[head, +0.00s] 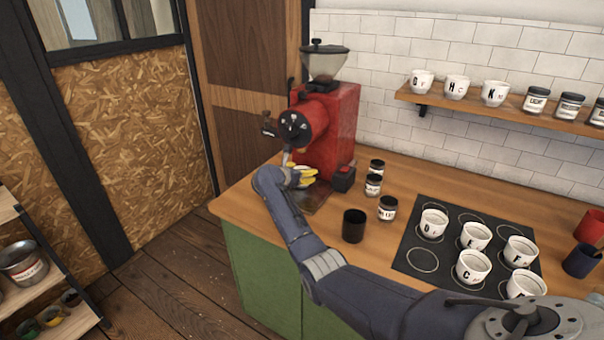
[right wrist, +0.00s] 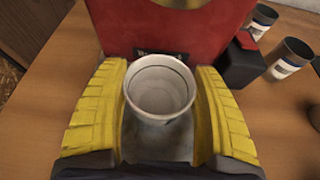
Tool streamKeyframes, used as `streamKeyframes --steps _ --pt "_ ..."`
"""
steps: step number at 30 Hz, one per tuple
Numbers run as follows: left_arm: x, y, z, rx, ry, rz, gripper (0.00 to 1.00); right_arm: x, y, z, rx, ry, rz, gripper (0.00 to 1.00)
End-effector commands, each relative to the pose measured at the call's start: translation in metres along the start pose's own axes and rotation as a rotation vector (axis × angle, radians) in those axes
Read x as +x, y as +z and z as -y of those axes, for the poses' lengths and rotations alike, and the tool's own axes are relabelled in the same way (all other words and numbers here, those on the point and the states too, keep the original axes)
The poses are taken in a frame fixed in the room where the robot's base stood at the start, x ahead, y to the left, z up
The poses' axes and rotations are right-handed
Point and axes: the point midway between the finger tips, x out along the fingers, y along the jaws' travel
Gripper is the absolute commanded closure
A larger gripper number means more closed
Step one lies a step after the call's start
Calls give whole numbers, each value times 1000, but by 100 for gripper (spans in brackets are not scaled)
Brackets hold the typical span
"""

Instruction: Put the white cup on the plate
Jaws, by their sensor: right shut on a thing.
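The white cup (right wrist: 160,88) is upright between the yellow fingers of my right gripper (right wrist: 162,100) in the right wrist view, and the fingers are shut on it. Its inside looks empty. In the head view my right gripper (head: 300,177) is at the front of the red grinder, below its spout, and mostly hides the cup. A dark flat plate (head: 317,199) lies at the grinder's foot, partly covered by my arm and gripper. I cannot tell whether the cup touches it. My left gripper is not in view.
The red grinder (head: 333,125) stands close behind the gripper. Several dark-lidded jars (head: 387,208) and a black cup (head: 354,226) stand to its right. A black mat (head: 408,235) holds several lettered white cups. A wall shelf (head: 450,105) carries more cups and jars.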

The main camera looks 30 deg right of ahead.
Motion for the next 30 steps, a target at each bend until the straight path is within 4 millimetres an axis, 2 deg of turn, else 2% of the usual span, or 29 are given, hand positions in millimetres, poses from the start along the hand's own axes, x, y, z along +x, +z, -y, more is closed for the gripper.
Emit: streamKeyframes --steps 15,16,18,21,30 --pt "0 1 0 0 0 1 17 2 -4 0 2 1 3 71" --pt "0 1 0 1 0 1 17 2 -4 0 2 0 3 30" --pt "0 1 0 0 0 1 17 2 -4 0 2 0 3 22" --pt "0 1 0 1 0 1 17 2 -4 0 2 0 3 10" --pt "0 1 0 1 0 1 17 2 -3 0 2 0 3 10"
